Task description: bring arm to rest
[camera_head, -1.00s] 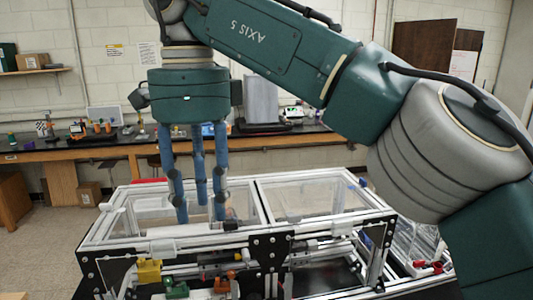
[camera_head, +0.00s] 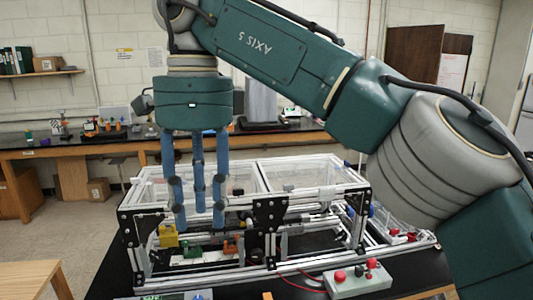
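My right arm comes in from the right across the upper part of the head view. Its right gripper (camera_head: 198,218) hangs pointing down, with its blue fingers spread apart and nothing between them. The fingers appear in front of the left half of the extrusion frame (camera_head: 268,212), and I see no contact with it. The frame is a silver structure with clear top panels and black corner plates, standing on a black table (camera_head: 110,268). My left gripper is not in view.
A control box with red buttons (camera_head: 358,280) sits at the table's front right. Yellow (camera_head: 168,237), green (camera_head: 192,251) and orange (camera_head: 232,246) parts are inside the frame. A wooden bench (camera_head: 80,150) runs along the back wall. A wooden stool (camera_head: 30,278) is at lower left.

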